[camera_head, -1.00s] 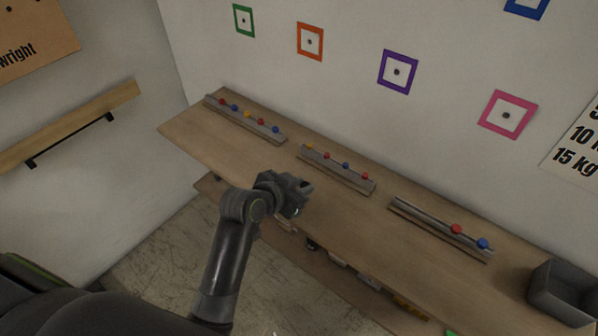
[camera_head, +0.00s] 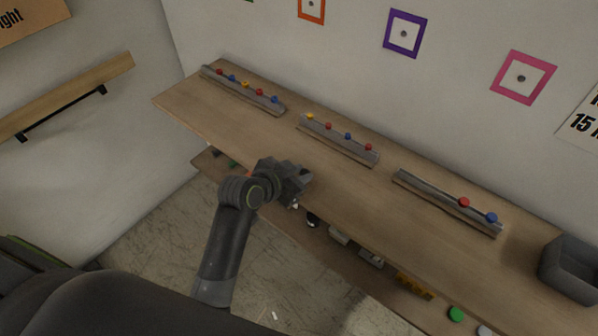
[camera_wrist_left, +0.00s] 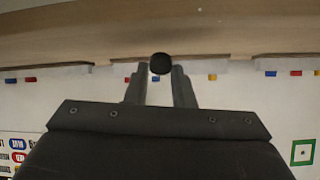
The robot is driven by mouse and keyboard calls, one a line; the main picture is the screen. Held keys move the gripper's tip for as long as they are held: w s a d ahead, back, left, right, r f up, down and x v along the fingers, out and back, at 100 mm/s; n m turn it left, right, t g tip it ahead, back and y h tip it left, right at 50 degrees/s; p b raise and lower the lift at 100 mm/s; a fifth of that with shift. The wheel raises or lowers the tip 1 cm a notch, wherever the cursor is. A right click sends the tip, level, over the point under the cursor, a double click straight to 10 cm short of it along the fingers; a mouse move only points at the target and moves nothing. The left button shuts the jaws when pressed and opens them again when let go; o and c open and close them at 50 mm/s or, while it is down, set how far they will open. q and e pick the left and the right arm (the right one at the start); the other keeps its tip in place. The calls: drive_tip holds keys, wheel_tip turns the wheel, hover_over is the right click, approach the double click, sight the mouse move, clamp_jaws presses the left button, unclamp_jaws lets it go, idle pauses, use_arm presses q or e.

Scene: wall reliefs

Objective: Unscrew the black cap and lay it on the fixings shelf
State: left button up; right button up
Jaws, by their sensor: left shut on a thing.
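My left gripper (camera_head: 303,177) is over the front part of the long upper wooden shelf (camera_head: 380,205) in the head view. In the left wrist view its fingers (camera_wrist_left: 160,86) are shut on a round black cap (camera_wrist_left: 161,63), which shows at the fingertips. In the head view the hand hides most of the cap. A lower wooden shelf (camera_head: 290,232) runs under the upper one. I cannot tell from labels which shelf is the fixings shelf. My right gripper is out of view.
Three grey rails (camera_head: 340,140) with coloured pegs stand along the back of the upper shelf. A grey bin (camera_head: 570,270) stands at its right end. Small objects, including a green disc (camera_head: 456,314) and a yellow piece (camera_head: 413,287), lie on the lower shelf. Bare wood lies before the rails.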

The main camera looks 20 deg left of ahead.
use_arm(q)
drive_tip(key=shift+f, duration=0.45)
drive_tip(key=o, duration=0.9)
drive_tip(key=p+v, duration=0.2)
drive_tip(key=v, duration=1.5)
drive_tip(key=shift+s, duration=0.3)
